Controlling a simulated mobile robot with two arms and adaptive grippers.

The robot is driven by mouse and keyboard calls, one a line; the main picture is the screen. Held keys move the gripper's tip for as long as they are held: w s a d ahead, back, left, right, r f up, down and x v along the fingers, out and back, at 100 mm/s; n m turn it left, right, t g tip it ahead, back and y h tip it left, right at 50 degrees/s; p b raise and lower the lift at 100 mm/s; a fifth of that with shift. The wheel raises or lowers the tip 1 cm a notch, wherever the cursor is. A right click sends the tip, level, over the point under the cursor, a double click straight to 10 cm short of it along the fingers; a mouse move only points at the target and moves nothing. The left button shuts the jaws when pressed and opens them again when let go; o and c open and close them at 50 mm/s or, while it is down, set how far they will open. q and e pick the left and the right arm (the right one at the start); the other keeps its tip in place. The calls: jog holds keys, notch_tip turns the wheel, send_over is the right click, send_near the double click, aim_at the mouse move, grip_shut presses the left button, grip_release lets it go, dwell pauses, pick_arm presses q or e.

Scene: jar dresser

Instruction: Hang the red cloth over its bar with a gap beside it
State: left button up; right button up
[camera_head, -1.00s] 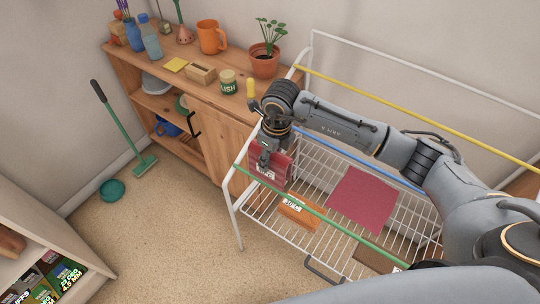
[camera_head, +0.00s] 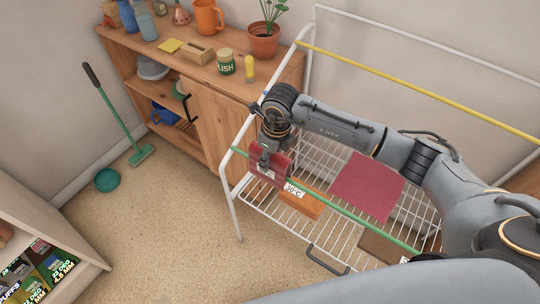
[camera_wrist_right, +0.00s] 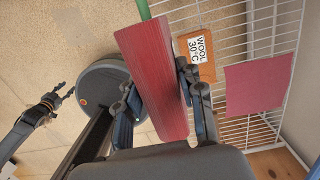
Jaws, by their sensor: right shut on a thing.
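My right gripper (camera_head: 266,160) is shut on the folded red cloth (camera_head: 281,164) at the left part of the green bar (camera_head: 350,216). The cloth covers a stretch of this bar, and a white label shows low on it. In the right wrist view the cloth (camera_wrist_right: 152,70) is a long red strip between the fingers, hiding the bar behind it; the bar end (camera_wrist_right: 143,8) shows above. I cannot tell whether the cloth rests on the bar. My left gripper (camera_wrist_right: 58,98) shows small at the left of the right wrist view; its jaw state is unclear.
A flat dark red cloth (camera_head: 367,187) and an orange piece (camera_head: 300,205) with a white label are at the white wire rack (camera_head: 237,210). A yellow bar (camera_head: 420,92) runs behind. The wooden dresser (camera_head: 225,130) stands left of the rack, with a potted plant (camera_head: 264,40) on top.

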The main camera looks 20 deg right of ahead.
jog(key=shift+f+b, duration=2.3)
jog(key=shift+f, duration=0.85)
jog(key=o, duration=1)
jog(key=shift+c, duration=0.2)
jog(key=shift+r+p, duration=2.25)
jog(key=shift+r, duration=1.3)
jog(key=shift+s+f, duration=0.1)
